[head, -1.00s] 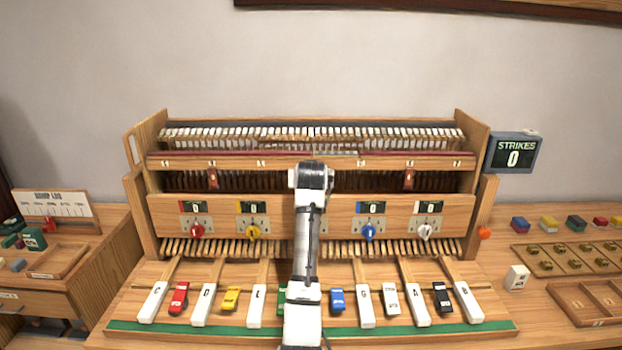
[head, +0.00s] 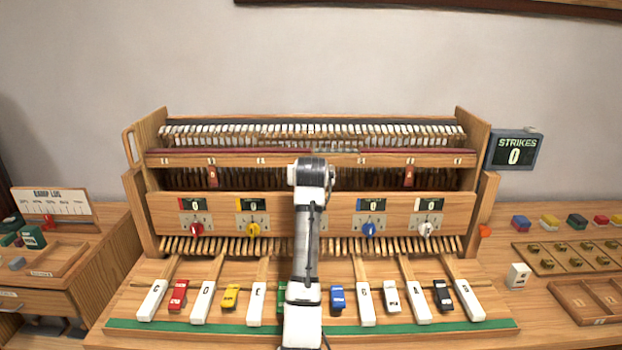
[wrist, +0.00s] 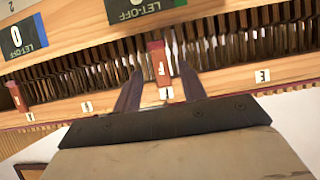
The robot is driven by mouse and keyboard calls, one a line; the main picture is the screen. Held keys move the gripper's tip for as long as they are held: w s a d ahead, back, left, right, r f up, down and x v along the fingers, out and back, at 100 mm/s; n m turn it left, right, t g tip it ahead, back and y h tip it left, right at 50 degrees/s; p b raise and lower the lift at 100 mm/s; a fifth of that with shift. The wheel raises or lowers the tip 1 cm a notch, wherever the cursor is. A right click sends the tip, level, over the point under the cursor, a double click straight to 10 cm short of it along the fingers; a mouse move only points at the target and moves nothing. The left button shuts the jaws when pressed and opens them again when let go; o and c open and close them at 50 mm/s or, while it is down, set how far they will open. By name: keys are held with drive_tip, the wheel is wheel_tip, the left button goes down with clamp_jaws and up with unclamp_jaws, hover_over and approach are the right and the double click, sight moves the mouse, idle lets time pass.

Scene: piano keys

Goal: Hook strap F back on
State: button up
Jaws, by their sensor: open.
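Strap F (wrist: 157,58) is a reddish-brown strap with a pale letter label, hanging at the dark row of slats in the wrist view. My gripper (wrist: 159,72) is open, with one dark finger on each side of the strap. I cannot tell whether either finger touches it. A small pale label (wrist: 166,93) sits on the wooden rail (wrist: 228,84) just below the strap in that view. In the head view my arm hides strap F and my fingertips.
Similar straps hang at the left (head: 213,177) and right (head: 409,177) of the piano action. The let-off panel (head: 310,215) with displays and knobs lies close below. Toy cars stand between the white keys (head: 365,303). A strikes display (head: 513,151) reads 0.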

drive_tip(key=b+v, duration=0.3)
drive_tip(key=v, duration=0.8)
drive_tip(key=shift+s+b, duration=0.3)
drive_tip(key=shift+r, duration=0.1)
